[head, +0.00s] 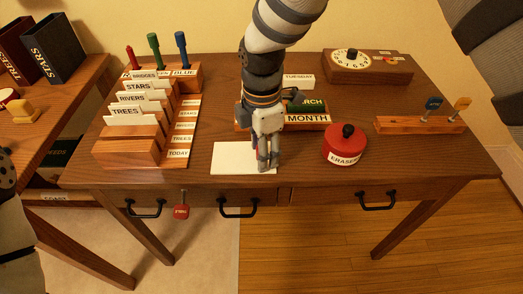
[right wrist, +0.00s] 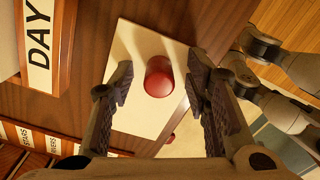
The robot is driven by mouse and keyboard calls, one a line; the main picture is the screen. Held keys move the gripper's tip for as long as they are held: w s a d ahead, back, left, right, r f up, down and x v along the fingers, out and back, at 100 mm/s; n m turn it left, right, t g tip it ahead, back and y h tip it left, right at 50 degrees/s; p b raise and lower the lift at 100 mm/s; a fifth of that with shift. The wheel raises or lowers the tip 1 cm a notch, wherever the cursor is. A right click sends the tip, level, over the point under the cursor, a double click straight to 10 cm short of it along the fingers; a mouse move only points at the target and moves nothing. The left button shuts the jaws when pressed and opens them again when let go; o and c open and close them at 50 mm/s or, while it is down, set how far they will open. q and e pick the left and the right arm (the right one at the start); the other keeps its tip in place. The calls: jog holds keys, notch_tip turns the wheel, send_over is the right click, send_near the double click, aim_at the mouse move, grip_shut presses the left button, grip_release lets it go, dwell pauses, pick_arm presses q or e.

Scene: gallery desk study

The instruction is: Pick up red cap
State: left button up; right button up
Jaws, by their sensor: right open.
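The red cap (right wrist: 159,77) is a small round red piece standing on a white card (right wrist: 135,112) in the right wrist view. The card (head: 232,158) also shows near the desk's front edge in the head view, where my right gripper hides the cap. My right gripper (head: 268,166) points down over the card's right part. Its fingers (right wrist: 160,85) are open, one on each side of the cap in the wrist view, with gaps between. Whether the fingertips are down at the cap's height I cannot tell. My left gripper is not in view.
A red round eraser (head: 345,149) with a black knob stands to the right. A wooden block with a MONTH label (head: 307,118) is behind the gripper. A stepped card rack (head: 130,148) stands left. The desk (head: 200,172) is bare between rack and card.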

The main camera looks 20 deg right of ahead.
jog(key=shift+r, duration=0.1)
jog(key=c, duration=0.8)
jog(key=shift+c, duration=0.2)
